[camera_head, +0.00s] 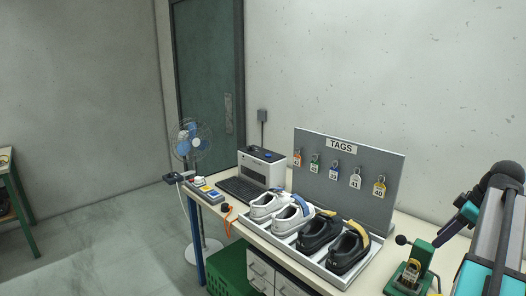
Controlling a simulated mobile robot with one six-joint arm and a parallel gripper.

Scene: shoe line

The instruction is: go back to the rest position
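Parts of what looks like my arm show at the right edge, dark, grey and teal, near the bench's right end. I cannot make out any gripper fingers in this view, so whether my gripper holds anything does not show. Left of these parts, the workbench (225,204) runs along the wall. A grey tray (306,262) on it holds two white shoes (267,206) and two black shoes (348,252) in a row.
A grey TAGS board (380,158) with several hanging tags stands behind the tray. A green hand press (409,280) stands close to the arm parts. A printer (262,170), keyboard (238,190) and fan (191,142) are further left. The floor (110,240) at left is clear.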

